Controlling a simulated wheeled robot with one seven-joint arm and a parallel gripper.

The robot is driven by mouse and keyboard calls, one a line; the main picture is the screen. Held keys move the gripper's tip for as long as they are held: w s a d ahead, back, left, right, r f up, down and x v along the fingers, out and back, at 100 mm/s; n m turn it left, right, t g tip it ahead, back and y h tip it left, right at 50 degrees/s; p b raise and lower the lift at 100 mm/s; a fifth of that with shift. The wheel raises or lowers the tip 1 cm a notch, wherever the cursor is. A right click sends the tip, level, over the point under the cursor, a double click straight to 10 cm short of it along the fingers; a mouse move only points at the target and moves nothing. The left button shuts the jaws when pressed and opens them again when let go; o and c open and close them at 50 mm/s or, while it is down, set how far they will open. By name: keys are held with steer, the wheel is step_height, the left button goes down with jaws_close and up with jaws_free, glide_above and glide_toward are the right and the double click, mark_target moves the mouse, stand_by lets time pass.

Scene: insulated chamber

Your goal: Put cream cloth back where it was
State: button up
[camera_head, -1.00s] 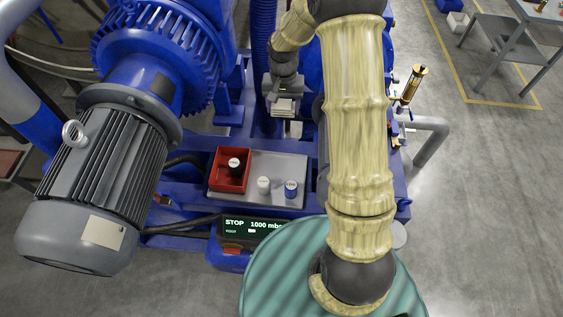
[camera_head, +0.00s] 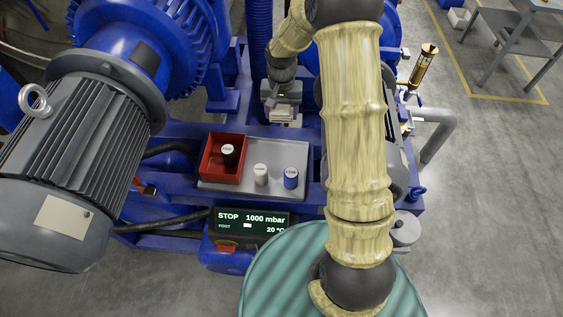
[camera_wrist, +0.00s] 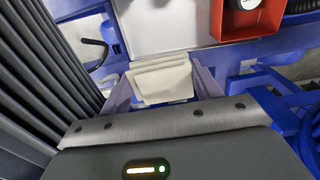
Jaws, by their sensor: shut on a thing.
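The cream cloth (camera_wrist: 162,82) is a small folded stack of layers. In the wrist view it sits between the two fingers of my gripper (camera_wrist: 163,90), which is shut on it. In the head view my gripper (camera_head: 283,102) is at the upper middle, pointing down, with the pale cloth (camera_head: 285,119) at its tip. The cloth is above and beyond the grey tray (camera_head: 278,155), over the blue machine frame. Its underside is hidden.
The tray bears a red bin (camera_head: 211,173) with a black white-capped container (camera_head: 228,155), a white container (camera_head: 261,175) and a blue one (camera_head: 291,179). A large motor (camera_head: 85,150) stands left. A display (camera_head: 250,222) reads STOP, 1000 mbar.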

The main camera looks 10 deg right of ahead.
steer(key=b, duration=0.8)
glide_above(281, 155)
step_height(281, 155, down, 10)
steer(key=shift+d+r, duration=0.1)
steer(key=shift+r, duration=0.1)
step_height(281, 155, down, 6)
steer(key=shift+r+p, duration=0.1)
steer(key=shift+p, duration=0.6)
steer(key=shift+f+p, duration=0.6)
steer(key=shift+f, duration=1.5)
